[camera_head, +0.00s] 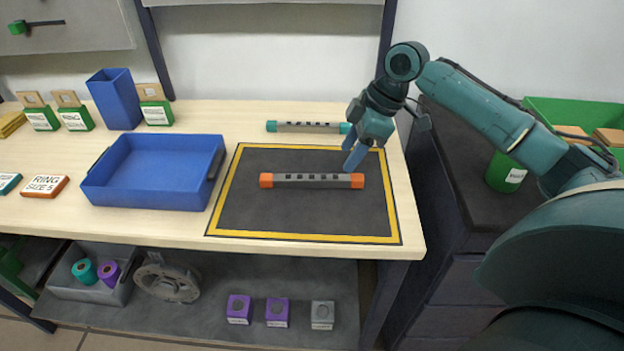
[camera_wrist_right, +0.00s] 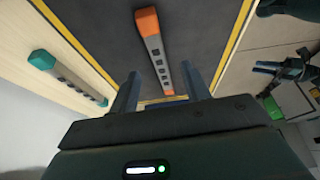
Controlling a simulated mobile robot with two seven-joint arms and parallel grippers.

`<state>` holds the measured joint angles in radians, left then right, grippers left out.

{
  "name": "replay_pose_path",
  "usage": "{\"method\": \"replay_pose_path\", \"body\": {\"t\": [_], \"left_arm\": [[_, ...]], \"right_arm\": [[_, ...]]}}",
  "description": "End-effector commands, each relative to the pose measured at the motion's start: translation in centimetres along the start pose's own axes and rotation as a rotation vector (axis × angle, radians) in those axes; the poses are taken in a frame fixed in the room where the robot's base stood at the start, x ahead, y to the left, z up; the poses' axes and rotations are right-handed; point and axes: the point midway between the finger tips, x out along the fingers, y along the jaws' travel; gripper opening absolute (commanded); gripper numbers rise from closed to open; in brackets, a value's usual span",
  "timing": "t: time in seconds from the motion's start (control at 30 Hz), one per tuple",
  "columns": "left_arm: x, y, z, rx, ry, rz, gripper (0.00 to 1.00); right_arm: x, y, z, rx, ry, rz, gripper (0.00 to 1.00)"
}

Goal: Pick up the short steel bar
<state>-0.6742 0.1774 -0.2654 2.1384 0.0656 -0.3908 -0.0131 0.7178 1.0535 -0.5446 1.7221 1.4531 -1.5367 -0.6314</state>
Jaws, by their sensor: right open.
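Two grey bars with dark marks are in view, and neither is named as the short one. The orange-ended bar (camera_head: 312,181) lies on the dark mat and looks longer in the head view. The teal-ended bar (camera_head: 308,127) lies behind the mat on the bare table. My right gripper (camera_head: 353,160) is open and empty above the mat, near the orange bar's right end. In the right wrist view the orange-ended bar (camera_wrist_right: 157,52) shows between its fingers (camera_wrist_right: 161,74), and the teal-ended bar (camera_wrist_right: 72,80) is off to the left. What looks like my left gripper (camera_wrist_right: 268,67) is small there.
A blue tray (camera_head: 150,202) and a blue upright bin (camera_head: 115,98) stand left of the yellow-edged mat (camera_head: 310,218). Green ring holders (camera_head: 157,113) line the back left. A dark cabinet (camera_head: 470,205) with a green crate (camera_head: 570,108) is at the right.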

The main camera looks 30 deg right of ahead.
Motion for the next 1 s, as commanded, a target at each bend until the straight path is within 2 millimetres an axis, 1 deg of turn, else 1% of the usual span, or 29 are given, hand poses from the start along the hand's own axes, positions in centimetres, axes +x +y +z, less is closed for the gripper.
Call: {"method": "replay_pose_path", "body": {"t": [0.03,0.1,0.27,0.37,0.63,0.7,0.87,1.0], "left_arm": [[0.0,0.0,0.1,0.001,-0.001,0.0,0.36],[0.0,-0.1,0.1,0.001,-0.001,0.0,0.36],[0.0,-0.1,0.0,0.0,0.0,-0.001,0.36],[-0.1,-0.2,-0.1,0.001,0.001,-0.002,0.36],[-0.1,-0.2,-0.1,0.003,0.001,-0.003,0.36],[-0.1,-0.2,-0.1,0.003,0.001,-0.003,0.36],[-0.1,-0.2,-0.1,0.003,0.001,-0.003,0.36],[-0.1,-0.2,-0.1,0.002,0.001,-0.003,0.36]], "right_arm": [[0.9,0.0,0.0,0.0,0.0,-0.002,0.47],[1.6,0.0,0.0,0.0,-0.001,-0.002,0.47],[2.3,0.1,0.0,0.0,0.001,0.001,0.47],[3.1,0.1,-0.1,0.001,0.0,-0.001,0.47],[7.0,0.4,-0.2,0.001,-0.001,-0.001,0.47],[7.3,0.4,-0.2,0.001,-0.001,0.0,0.47],[7.3,0.5,-0.2,0.0,-0.001,0.001,0.47],[7.2,0.5,-0.2,0.0,-0.001,0.001,0.37]]}}
